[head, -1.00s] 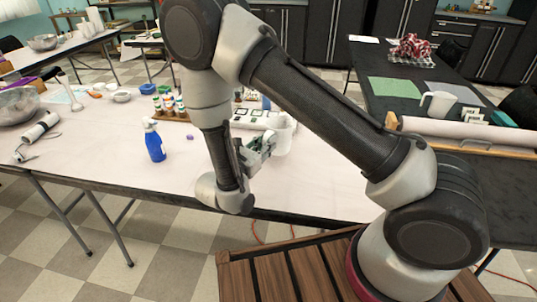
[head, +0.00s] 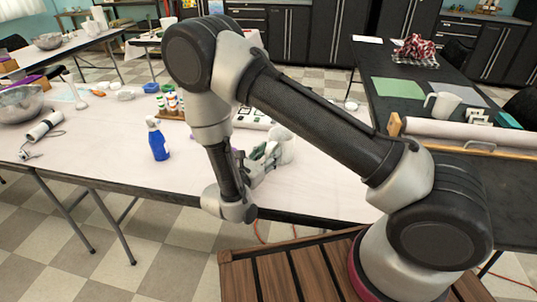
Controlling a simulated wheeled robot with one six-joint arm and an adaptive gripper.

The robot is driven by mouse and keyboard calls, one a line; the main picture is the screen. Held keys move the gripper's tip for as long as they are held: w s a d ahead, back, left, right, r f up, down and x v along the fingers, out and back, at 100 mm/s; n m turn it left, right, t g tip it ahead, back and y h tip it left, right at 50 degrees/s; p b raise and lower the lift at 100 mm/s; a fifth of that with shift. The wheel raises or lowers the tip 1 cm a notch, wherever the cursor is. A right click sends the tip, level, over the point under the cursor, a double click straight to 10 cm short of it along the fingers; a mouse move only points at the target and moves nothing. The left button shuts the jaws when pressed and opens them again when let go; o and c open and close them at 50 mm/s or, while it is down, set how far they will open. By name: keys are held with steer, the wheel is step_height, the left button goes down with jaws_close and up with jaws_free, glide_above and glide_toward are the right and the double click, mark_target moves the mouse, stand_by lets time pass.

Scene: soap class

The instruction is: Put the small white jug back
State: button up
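A small white jug (head: 284,147) is at my gripper (head: 263,158), over the near part of the white-covered table (head: 325,185). The jug looks tilted. My gripper's green-grey fingers are at the jug's left side and appear shut on it, though the fingertips are partly hidden against it. I cannot tell clearly whether the jug's base touches the table. Another white jug (head: 442,105) stands upright on the dark table (head: 395,104) at the right.
A blue spray bottle (head: 157,141) stands left of my arm. Small paint bottles (head: 170,104) stand behind it. A metal bowl (head: 18,104) and a white hand tool (head: 43,126) lie far left. A white roll (head: 470,133) lies at the dark table's near edge.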

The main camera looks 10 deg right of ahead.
steer(key=shift+r, duration=0.15)
steer(key=v, duration=1.2)
steer(key=d+r+m+g, duration=1.2)
steer(key=d+r+m, duration=0.1)
steer(key=d+r, duration=0.5)
steer(key=s+d+r+m+t+y, duration=0.1)
steer(key=s+d+r+m+y, duration=0.5)
steer(key=s+m, duration=0.1)
steer(key=s+d+r+m+t+y, duration=0.2)
steer(key=s+d+r+m+y, duration=0.4)
steer(key=s, duration=0.4)
steer(key=shift+d+m+t+y, duration=0.3)
steer(key=shift+d+m+y, duration=0.1)
steer(key=shift+m, duration=0.1)
